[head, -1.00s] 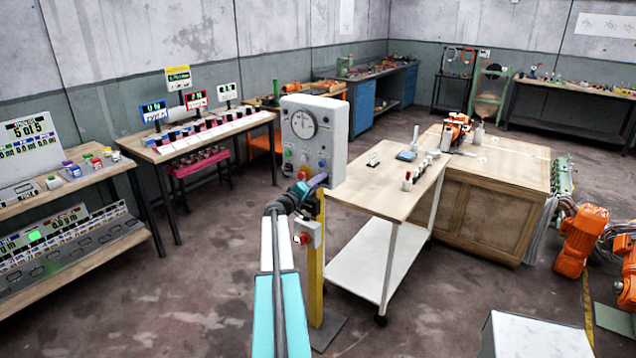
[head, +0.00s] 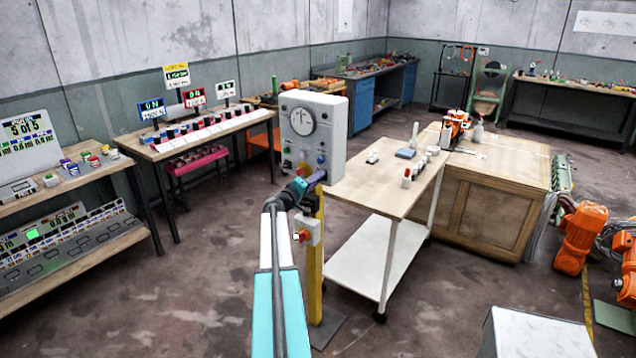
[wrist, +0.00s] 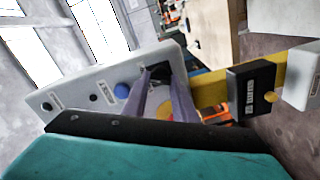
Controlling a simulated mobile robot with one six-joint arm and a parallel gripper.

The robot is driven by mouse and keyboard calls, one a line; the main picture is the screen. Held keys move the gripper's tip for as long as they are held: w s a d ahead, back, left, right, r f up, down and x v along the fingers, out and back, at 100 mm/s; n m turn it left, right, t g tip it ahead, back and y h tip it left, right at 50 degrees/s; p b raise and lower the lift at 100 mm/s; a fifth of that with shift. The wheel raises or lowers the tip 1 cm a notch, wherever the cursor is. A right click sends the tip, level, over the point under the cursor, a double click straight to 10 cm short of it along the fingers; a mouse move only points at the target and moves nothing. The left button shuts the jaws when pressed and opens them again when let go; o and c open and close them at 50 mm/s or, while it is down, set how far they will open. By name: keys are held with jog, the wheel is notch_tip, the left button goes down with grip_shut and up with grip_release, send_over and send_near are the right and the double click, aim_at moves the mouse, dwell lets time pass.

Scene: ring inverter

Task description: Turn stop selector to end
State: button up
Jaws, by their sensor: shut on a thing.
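The control box (head: 335,128) stands on a yellow post, with a round white dial (head: 302,122) and small coloured buttons on its front. My gripper (head: 320,176) is at the lower right of the box front in the head view. In the wrist view my gripper (wrist: 163,78) has its two purple-grey fingers against the box face. It is shut on a small black selector knob (wrist: 158,73) near the end of the box. The fingers partly hide the knob, so its pointing direction cannot be read.
A lower switch box with a red button (head: 303,235) hangs on the yellow post (head: 315,270). A white-shelved trolley (head: 375,195) stands close on the right. Benches with displays (head: 190,140) line the left wall. Open floor lies between.

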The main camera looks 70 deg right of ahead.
jog(key=n+b, duration=0.4)
jog(key=n, duration=0.1)
jog(key=f+n+b, duration=0.1)
jog(key=n+b, duration=0.1)
jog(key=n, duration=0.1)
jog(key=shift+w+a, duration=0.1)
jog(key=shift+a, duration=0.1)
jog(key=shift+n+b, duration=0.45)
jog(key=shift+n, duration=1.15)
jog(key=o, duration=0.9)
jog(key=shift+o, duration=0.7)
jog(key=shift+r, duration=0.15)
